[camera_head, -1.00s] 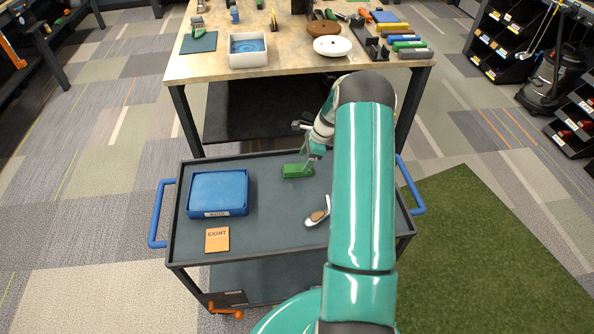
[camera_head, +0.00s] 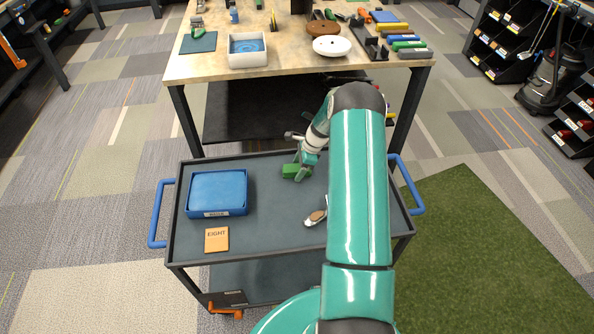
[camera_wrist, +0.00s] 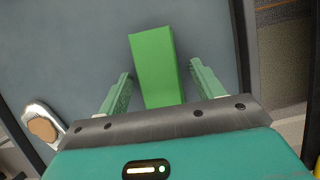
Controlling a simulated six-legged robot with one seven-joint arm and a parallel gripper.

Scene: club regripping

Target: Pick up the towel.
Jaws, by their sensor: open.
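A green block-shaped item (camera_head: 289,171) lies on the cart near its far edge. I cannot tell whether it is a folded green towel. In the wrist view this green item (camera_wrist: 158,68) is long and plain, with its near end between the two fingers. My gripper (camera_head: 301,175) is over it in the head view, partly hiding its right side. In the wrist view my gripper (camera_wrist: 160,72) is open, with a visible gap on both sides of the green item. A folded blue item (camera_head: 217,188) lies in a labelled blue tray (camera_head: 221,212) at the cart's left.
The dark cart (camera_head: 265,230) also holds an orange card (camera_head: 216,240) reading "EIGHT" and a club head (camera_head: 316,216), partly hidden by my arm. A workbench (camera_head: 285,68) with tools stands behind. The cart's middle is clear.

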